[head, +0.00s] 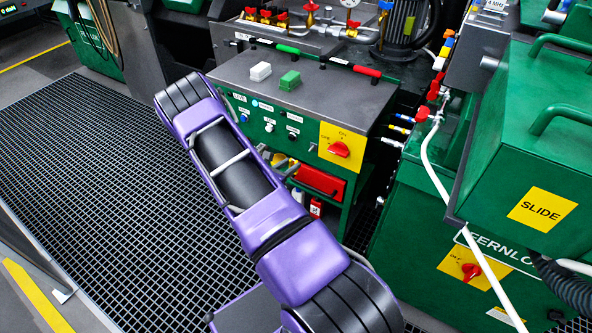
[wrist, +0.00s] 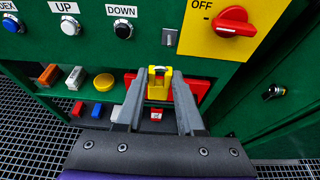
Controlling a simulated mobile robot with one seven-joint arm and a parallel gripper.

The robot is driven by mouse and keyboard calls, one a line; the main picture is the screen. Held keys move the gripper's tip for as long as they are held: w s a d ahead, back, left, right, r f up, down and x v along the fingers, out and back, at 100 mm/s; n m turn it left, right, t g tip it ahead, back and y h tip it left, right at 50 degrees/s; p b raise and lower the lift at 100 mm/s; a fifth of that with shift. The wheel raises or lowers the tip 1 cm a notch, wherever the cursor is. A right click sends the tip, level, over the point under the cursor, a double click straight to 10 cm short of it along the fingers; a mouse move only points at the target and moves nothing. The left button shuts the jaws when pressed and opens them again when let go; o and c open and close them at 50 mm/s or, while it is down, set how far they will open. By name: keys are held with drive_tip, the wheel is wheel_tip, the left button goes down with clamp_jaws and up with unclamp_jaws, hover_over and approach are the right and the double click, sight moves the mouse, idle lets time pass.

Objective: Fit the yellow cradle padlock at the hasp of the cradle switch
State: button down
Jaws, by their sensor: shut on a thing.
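In the head view the plate (head: 328,137) shows on the cabinet front, and my arm mostly hides the gripper. Another yellow switch plate (head: 452,264) is lower right.
Below the panel, a shelf holds an orange block (wrist: 48,75), a white block (wrist: 75,78), a yellow disc (wrist: 104,81) and small coloured pieces. A red box (wrist: 201,88) is behind my fingers. A green door (wrist: 270,90) stands right. Grating floor (head: 90,190) is clear at left.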

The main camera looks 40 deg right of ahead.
drive_tip(key=shift+s+d+f, duration=0.15)
drive_tip(key=shift+d+f, duration=0.2)
drive_tip(key=shift+d, duration=0.15)
drive_tip(key=shift+s+d+f, duration=0.1)
drive_tip(key=shift+d+f, duration=0.2)
drive_tip(key=shift+d, duration=0.2)
drive_tip(key=shift+w+d+b, duration=0.3)
drive_tip(key=shift+d+b, duration=0.05)
drive_tip(key=shift+d, duration=0.4)
drive_tip(key=shift+w+d+b, duration=0.35)
drive_tip(key=shift+d, duration=0.45)
drive_tip(key=shift+w+d+b, duration=0.3)
drive_tip(key=shift+d+b, duration=0.05)
drive_tip(key=shift+d, duration=0.4)
drive_tip(key=shift+w+d, duration=0.3)
drive_tip(key=shift+d, duration=0.45)
drive_tip(key=shift+w+d, duration=0.3)
drive_tip(key=shift+d, duration=0.45)
drive_tip(key=shift+c, duration=2.2)
unclamp_jaws()
